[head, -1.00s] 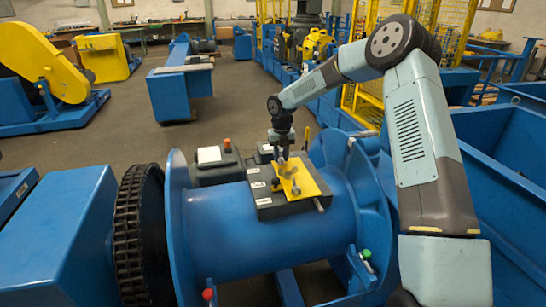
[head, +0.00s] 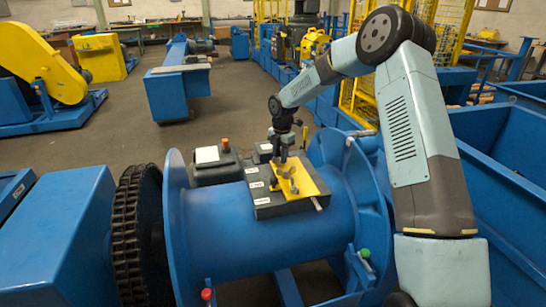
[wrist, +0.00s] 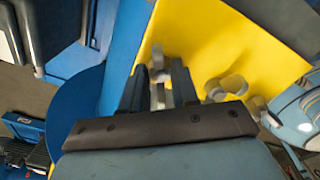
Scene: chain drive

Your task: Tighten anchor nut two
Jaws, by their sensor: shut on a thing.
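A yellow plate (head: 313,184) lies on a dark block (head: 276,210) on top of the large blue drum (head: 255,235). Grey winged nuts stand on the plate. My gripper (head: 283,162) points down over the plate's far left part. In the wrist view, its two dark fingers (wrist: 160,88) are shut on a light grey nut (wrist: 158,62), which shows between and beyond them. Another grey winged nut (wrist: 226,88) stands to the right, apart from the fingers. The number of the held nut cannot be read. The yellow plate also fills the wrist view's upper middle (wrist: 210,40).
A dark box with a white top (head: 207,155) and a red button stands behind the drum. A black chain (head: 128,235) runs at the drum's left flange. Red (head: 207,294) and green (head: 365,253) knobs sit in front. Blue troughs (head: 515,160) flank my arm on the right.

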